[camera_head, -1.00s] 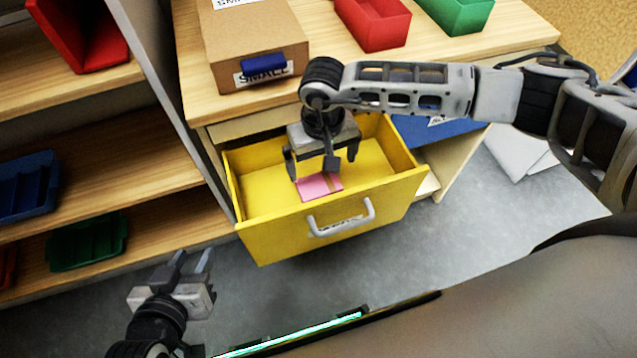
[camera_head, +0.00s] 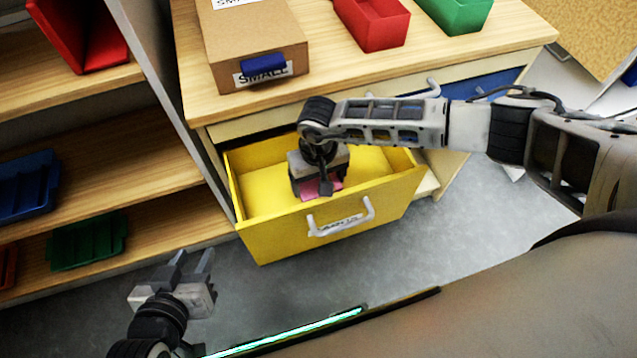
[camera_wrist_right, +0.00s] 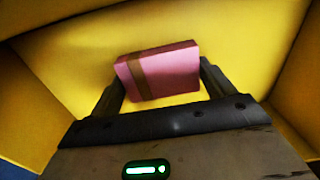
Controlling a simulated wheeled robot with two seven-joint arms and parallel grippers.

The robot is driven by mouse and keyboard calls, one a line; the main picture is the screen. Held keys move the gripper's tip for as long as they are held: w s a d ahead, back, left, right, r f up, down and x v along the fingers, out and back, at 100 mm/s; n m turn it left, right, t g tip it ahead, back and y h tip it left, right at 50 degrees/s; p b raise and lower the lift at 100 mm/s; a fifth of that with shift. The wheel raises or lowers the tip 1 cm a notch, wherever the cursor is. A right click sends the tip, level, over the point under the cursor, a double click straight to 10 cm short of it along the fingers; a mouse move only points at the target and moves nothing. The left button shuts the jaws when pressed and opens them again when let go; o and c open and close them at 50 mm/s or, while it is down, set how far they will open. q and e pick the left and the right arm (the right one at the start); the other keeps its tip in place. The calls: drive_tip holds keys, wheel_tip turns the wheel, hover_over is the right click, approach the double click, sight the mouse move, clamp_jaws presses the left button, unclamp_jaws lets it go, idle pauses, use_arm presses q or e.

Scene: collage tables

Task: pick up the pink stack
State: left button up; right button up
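The pink stack (camera_wrist_right: 160,72), a small block with a brown band, lies in the open yellow drawer (camera_head: 390,196). In the head view only part of the pink stack (camera_head: 309,190) shows under my right gripper. My right gripper (camera_head: 318,190) is lowered into the drawer over it. In the right wrist view the two fingers of my right gripper (camera_wrist_right: 160,85) stand on either side of the stack, very near its edges; they look open. My left gripper (camera_head: 191,262) is empty and open, low at the left, outside the drawer.
A cardboard box (camera_head: 255,45), a red bin (camera_head: 375,25) and a green bin (camera_head: 458,14) stand on the wooden top above the drawer. The drawer walls surround my right gripper closely. Shelves with blue (camera_head: 28,185) and green (camera_head: 88,242) trays are at the left.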

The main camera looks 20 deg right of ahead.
drive_tip(key=c, duration=0.3)
